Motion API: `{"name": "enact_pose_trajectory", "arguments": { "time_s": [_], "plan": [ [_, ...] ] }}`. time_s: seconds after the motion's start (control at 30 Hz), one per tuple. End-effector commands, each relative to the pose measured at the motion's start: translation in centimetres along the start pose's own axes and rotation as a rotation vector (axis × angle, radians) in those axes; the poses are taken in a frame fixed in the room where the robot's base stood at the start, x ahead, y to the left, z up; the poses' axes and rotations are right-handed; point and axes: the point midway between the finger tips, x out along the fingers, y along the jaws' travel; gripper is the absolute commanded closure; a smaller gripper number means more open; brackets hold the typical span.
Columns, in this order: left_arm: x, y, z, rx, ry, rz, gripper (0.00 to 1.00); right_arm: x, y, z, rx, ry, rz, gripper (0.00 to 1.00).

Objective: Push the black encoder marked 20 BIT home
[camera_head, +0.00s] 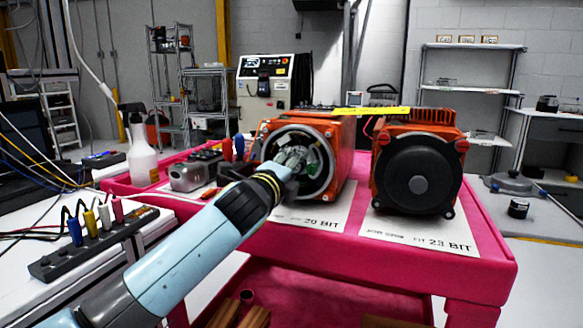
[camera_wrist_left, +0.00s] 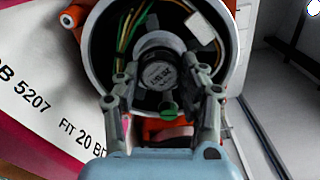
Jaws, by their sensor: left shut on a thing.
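The black encoder (camera_wrist_left: 159,72) is a round part with small print on its face; the print is too blurred to read fully. In the left wrist view it sits inside the round open end of an orange motor housing (camera_head: 340,150), among coloured wires. My left gripper (camera_head: 290,158) reaches into that opening. In the left wrist view my left gripper (camera_wrist_left: 163,95) has its fingers on both sides of the encoder, shut on it. How deep the encoder sits cannot be told. The motor stands on a white sheet (camera_head: 325,219) reading 20 BIT. My right gripper is not in view.
A second orange motor with a black round cover (camera_head: 417,180) stands to the right on a sheet reading FIT 23 BIT. Both rest on a pink cart (camera_head: 480,235). A spray bottle (camera_head: 141,160) and a grey connector (camera_head: 195,172) are at the left.

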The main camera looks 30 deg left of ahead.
Motion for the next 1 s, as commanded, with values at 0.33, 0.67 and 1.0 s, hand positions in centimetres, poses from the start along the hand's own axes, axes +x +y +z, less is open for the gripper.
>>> {"name": "enact_pose_trajectory", "arguments": {
  "time_s": [0.33,0.67,1.0],
  "plan": [
    [0.07,0.03,-0.02,0.0,0.0,0.0,1.0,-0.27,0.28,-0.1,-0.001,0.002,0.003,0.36],
    [0.07,0.03,-0.02,0.0,0.0,0.001,0.35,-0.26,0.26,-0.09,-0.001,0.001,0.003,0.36],
    [0.07,0.07,-0.01,0.0,0.0,0.001,0.37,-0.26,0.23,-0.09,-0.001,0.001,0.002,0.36]
  ]
}}
